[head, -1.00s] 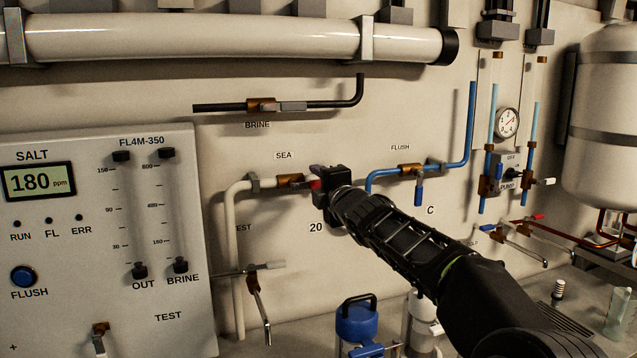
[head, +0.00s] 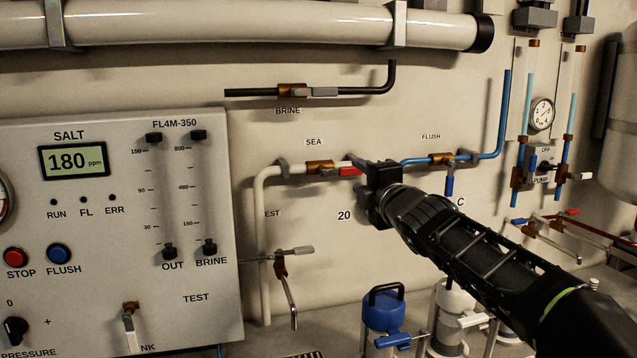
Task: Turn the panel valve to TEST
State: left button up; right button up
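The panel valve (head: 130,316) is a brass body low on the grey panel (head: 90,215). Its pale handle (head: 129,340) hangs down towards a partly hidden label ending in "NK". The word TEST (head: 196,298) is printed to its right. My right gripper (head: 368,175) is well to the right of the panel, in front of the wall pipes. It is beside the red handle (head: 349,170) of the SEA valve (head: 320,167) and overlaps its right end in the picture. Its fingers are dark and seen from behind, so their opening is unclear. My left gripper is out of view.
A side valve with a lever (head: 288,290) stands out between panel and gripper. A blue-topped canister (head: 383,308) stands below the gripper. The blue FLUSH pipe (head: 480,156) runs to its right. The wall below the SEA pipe is mostly clear.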

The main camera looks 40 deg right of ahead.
aim_at(130, 333)
jog(key=k+j, duration=0.25)
jog(key=k, duration=0.2)
jog(key=k+j, duration=0.25)
jog(key=k, duration=0.25)
